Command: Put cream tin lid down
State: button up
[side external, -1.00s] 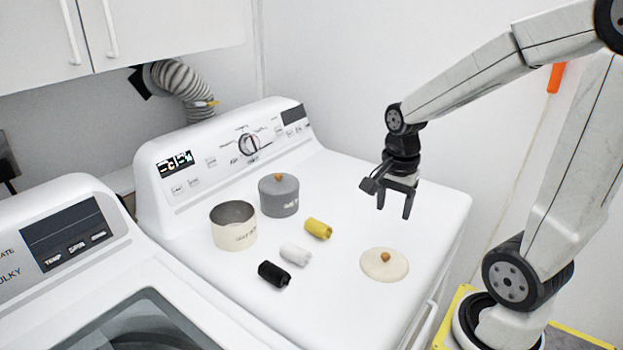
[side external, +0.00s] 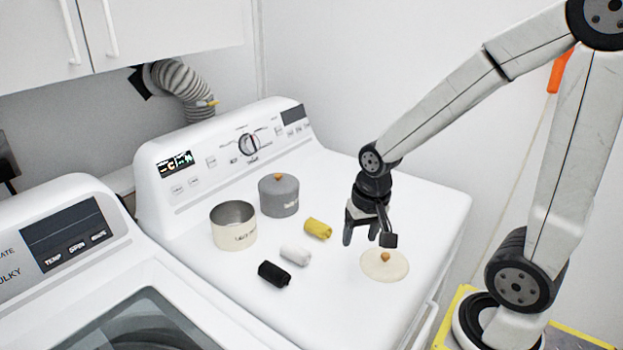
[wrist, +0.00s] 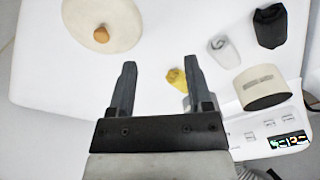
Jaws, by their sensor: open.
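The cream lid (side external: 384,266), a round disc with a brown knob, lies flat on the white machine top at the right. It also shows at the upper left in the wrist view (wrist: 88,14). The cream tin (side external: 233,231) stands open and uncovered at the left; it shows at the right in the wrist view (wrist: 265,92). My gripper (side external: 361,243) is open and empty, above the machine top and just left of the lid, apart from it.
A grey tin with its lid on (side external: 279,197) stands behind the cream tin. The control panel (side external: 235,148) rises at the back. The right side behind the lid is clear.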

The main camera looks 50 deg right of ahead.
jog(key=a+f+n, duration=0.1)
jog(key=n, duration=0.1)
jog(key=a+n, duration=0.2)
jog(key=a+f+n+t, duration=0.1)
jog(key=n, duration=0.2)
jog(key=shift+w+a+f, duration=0.3)
jog(key=shift+w, duration=0.1)
